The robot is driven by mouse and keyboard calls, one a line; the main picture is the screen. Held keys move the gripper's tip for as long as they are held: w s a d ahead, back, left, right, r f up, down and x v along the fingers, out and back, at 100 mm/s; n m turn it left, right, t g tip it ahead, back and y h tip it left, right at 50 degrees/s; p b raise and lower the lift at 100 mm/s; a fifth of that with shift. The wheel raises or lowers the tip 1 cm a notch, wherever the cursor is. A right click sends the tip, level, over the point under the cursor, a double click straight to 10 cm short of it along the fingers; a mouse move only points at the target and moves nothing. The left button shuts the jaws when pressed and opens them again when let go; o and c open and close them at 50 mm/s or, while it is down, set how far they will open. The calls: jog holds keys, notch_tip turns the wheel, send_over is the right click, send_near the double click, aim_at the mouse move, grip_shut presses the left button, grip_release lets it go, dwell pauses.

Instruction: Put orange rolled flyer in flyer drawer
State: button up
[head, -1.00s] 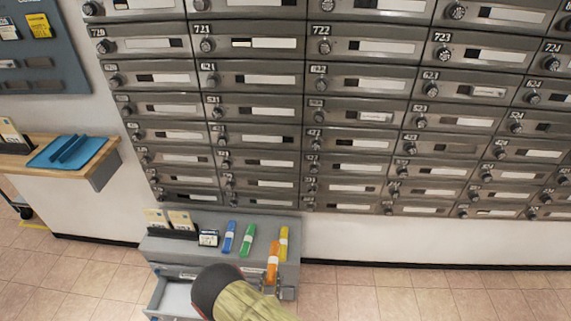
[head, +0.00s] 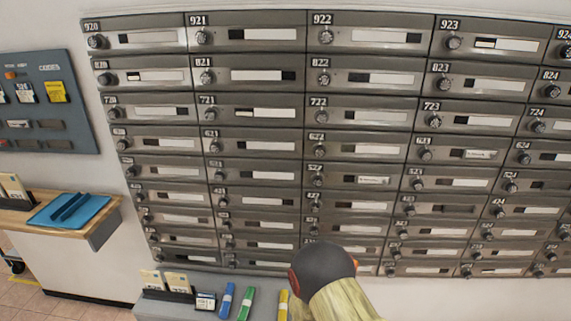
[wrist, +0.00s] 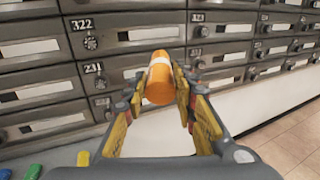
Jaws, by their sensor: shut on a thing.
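The orange rolled flyer (wrist: 159,82), with a pale band, is held between the fingers of my gripper (wrist: 161,92) in the wrist view. It is raised in front of the mailbox wall. In the head view my arm covers the gripper, and only a small orange bit of the flyer (head: 356,263) shows beside it. The flyer drawer is out of view now; only the top of the grey cabinet (head: 182,310) shows at the bottom of the head view.
Blue (head: 227,301), green (head: 245,303) and yellow (head: 282,305) rolled flyers lie on the cabinet top beside a card holder (head: 166,293). A wooden counter (head: 20,222) with a blue tray (head: 88,210) stands at left. Mailboxes (head: 262,75) fill the wall.

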notch_tip(320, 180, up, 15)
jog(key=w+n+t+y, duration=0.1)
jog(key=w+y, duration=0.1)
jog(key=shift+w+d+n+y, duration=0.25)
jog(key=shift+d+n+y, duration=0.05)
jog(key=shift+d+n, duration=0.15)
